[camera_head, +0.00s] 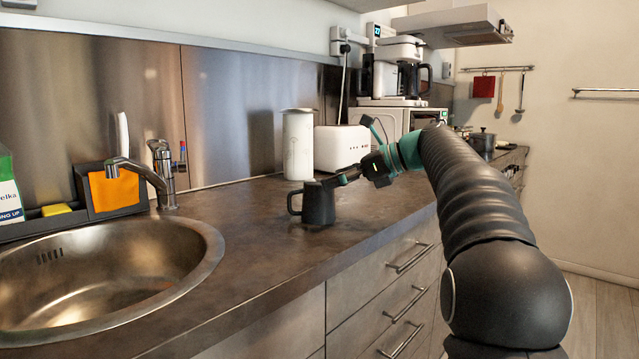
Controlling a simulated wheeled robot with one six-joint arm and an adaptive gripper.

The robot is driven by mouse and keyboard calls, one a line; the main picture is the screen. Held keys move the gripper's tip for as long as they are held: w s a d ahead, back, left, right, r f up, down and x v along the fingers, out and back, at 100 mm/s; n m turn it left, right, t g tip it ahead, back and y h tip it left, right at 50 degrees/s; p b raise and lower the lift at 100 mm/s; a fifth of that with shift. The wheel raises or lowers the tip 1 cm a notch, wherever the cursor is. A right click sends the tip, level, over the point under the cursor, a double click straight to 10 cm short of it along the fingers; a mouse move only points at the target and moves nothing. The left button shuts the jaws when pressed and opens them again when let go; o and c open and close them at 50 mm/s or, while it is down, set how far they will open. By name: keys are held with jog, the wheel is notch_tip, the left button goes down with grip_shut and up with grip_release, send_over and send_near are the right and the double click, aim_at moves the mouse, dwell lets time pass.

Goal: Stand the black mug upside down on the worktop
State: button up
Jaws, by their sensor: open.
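The black mug (318,207) stands on the brown worktop (255,228), to the right of the sink. Its handle points left. It looks slightly narrower at the top than at the bottom; its opening is not clearly visible, so I cannot tell for sure which end is up. My gripper (336,181) reaches in from the right, with its fingers at the upper right of the mug. The jaws are open. I cannot tell whether a finger touches the mug.
A white cylindrical container (298,145) and a white toaster (341,149) stand behind the mug. A coffee maker (399,68) sits on a microwave further back. The steel sink (105,265) is at left, with its faucet (150,178). The worktop's front edge is close.

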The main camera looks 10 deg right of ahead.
jog(key=p+v, duration=0.1)
jog(key=v, duration=0.6)
jog(key=shift+s+d, duration=0.2)
jog(key=shift+d, duration=0.05)
jog(key=shift+a+r, duration=0.1)
